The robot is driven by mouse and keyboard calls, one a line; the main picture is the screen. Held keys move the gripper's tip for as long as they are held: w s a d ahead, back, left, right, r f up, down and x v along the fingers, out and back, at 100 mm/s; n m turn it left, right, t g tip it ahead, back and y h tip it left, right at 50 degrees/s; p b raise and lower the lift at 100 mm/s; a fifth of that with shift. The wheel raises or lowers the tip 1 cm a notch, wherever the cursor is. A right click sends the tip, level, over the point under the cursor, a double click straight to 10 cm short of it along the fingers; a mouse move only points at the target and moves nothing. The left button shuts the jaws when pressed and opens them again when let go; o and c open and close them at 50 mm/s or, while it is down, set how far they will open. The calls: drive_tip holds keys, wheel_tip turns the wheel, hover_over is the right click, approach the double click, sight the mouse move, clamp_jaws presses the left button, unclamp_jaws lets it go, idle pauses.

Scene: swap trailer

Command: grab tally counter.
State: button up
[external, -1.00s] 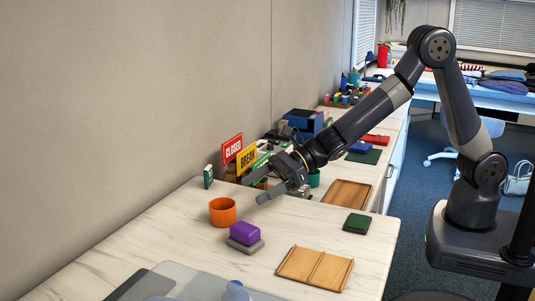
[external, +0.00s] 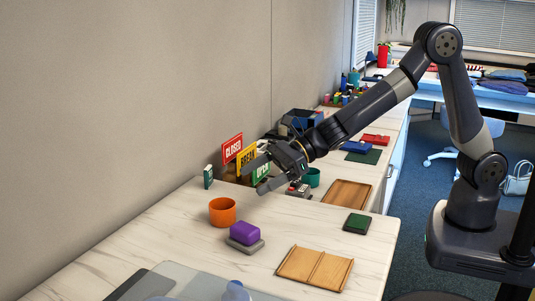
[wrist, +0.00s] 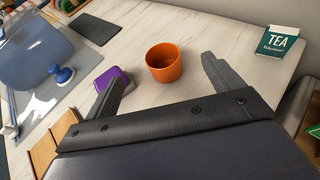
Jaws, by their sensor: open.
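My gripper (external: 258,176) is open and empty above the back part of the marble-topped counter, in front of the signs in the external view. In the wrist view its two fingers (wrist: 162,70) are spread, with the orange cup beyond the gap. A small grey and red object (external: 299,189) sits on the counter just below and right of my gripper; it may be the tally counter, but it is too small and partly hidden to be sure. No tally counter shows in the wrist view.
An orange cup (external: 222,212), a purple block on a grey base (external: 244,234) and a TEA box (external: 208,177) stand nearby. Wooden trays (external: 315,267) and a green pad (external: 357,223) lie at right.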

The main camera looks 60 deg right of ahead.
wheel_tip(320, 180, up, 3)
drive_tip(key=m+t+h+b, duration=0.5)
drive_tip(key=m+h+b, duration=0.5)
drive_tip(key=b, duration=0.1)
hover_over(307, 190)
drive_tip(key=s, duration=0.6)
drive_tip(key=f, duration=0.1)
drive_tip(key=shift+g, duration=0.3)
drive_tip(key=f, duration=0.9)
drive_tip(key=w+f, duration=0.1)
drive_tip(key=f, duration=0.3)
drive_tip(key=shift+d+f, duration=0.15)
drive_tip(key=shift+f, duration=0.15)
drive_tip(key=x, duration=0.4)
drive_tip(key=shift+w+f, duration=0.15)
drive_tip(key=shift+w, duration=0.2)
drive_tip(key=shift+x, duration=2.9)
drive_tip(key=shift+w+d, duration=0.1)
drive_tip(key=shift+d, duration=0.05)
drive_tip(key=shift+r, duration=0.25)
drive_tip(key=c, duration=1.4)
